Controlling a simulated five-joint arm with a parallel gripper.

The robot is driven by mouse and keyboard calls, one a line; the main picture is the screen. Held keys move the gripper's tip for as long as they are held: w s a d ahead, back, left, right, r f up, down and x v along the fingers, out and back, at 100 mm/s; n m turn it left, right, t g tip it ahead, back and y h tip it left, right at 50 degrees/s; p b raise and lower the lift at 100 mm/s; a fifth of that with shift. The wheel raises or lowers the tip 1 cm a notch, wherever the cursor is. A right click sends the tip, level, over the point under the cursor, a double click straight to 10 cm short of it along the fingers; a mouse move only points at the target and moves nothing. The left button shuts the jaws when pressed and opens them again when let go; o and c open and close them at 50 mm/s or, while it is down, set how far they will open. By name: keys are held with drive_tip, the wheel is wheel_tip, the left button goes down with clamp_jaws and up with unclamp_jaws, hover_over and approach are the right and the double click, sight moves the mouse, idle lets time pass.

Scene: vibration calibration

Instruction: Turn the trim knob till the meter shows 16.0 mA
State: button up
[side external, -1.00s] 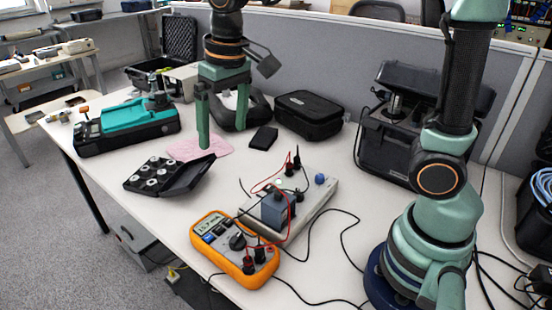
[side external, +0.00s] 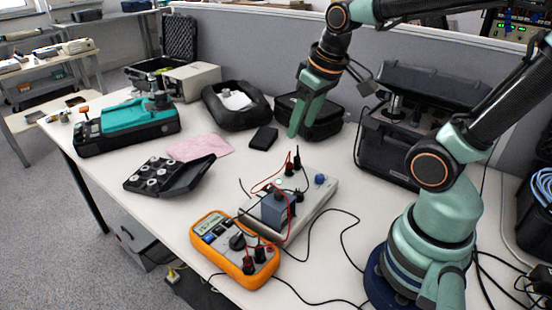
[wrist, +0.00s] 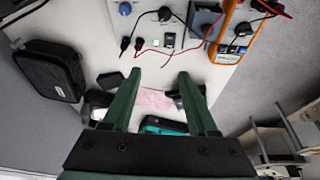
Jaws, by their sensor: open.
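The blue trim knob (side external: 320,179) stands on the far right end of the light grey instrument box (side external: 313,207). It also shows at the top of the wrist view (wrist: 125,8). The orange meter (side external: 200,245) lies in front of the box, joined by red and black leads. Its display (side external: 209,226) is lit, but I cannot read the digits surely. My gripper (side external: 297,134) is in the air above and behind the box, up and left of the knob in the picture, touching nothing. In the wrist view my gripper (wrist: 160,73) is open and empty.
A black zipped case (side external: 325,125) is behind my gripper. A small black block (side external: 264,138), a pink cloth (side external: 205,147) and a black tray of weights (side external: 150,175) lie to the left. A large open black case (side external: 385,150) stands right. Loose leads cross the table.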

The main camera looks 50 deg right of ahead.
sight(321, 176)
drive_tip(key=d+f+m+g, duration=0.1)
drive_tip(key=d+f+g, duration=0.4)
drive_tip(key=d, duration=0.4)
drive_tip(key=shift+t+y, duration=0.3)
drive_tip(key=shift+t, duration=0.2)
drive_tip(key=f, duration=1.3)
drive_tip(key=shift+s+a, duration=0.1)
drive_tip(key=shift+s, duration=0.3)
clamp_jaws()
